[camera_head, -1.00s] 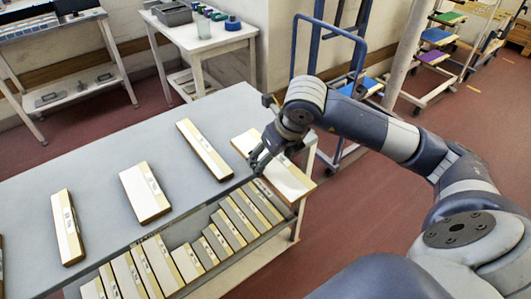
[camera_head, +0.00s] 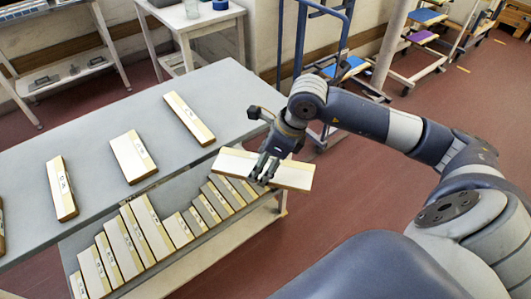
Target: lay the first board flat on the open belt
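My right gripper (camera_head: 265,168) comes in from the right. It is shut on a pale board (camera_head: 235,161) with wood-coloured edges, its fingers over the board's near side. The held board lies crosswise beyond the right end of the grey table (camera_head: 95,120); it appears clear of the tabletop. Part of the board is hidden behind the fingers. Several similar boards lie apart on the grey top, among them one near the right end (camera_head: 188,117) and one in the middle (camera_head: 132,156). I cannot make out an open belt for certain. My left gripper is not in view.
A lower shelf under the grey table holds a row of several boards (camera_head: 150,226). A white side table (camera_head: 205,22) stands behind. A blue trolley (camera_head: 345,65) stands beyond my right arm. Red floor (camera_head: 340,205) to the right of the table is free.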

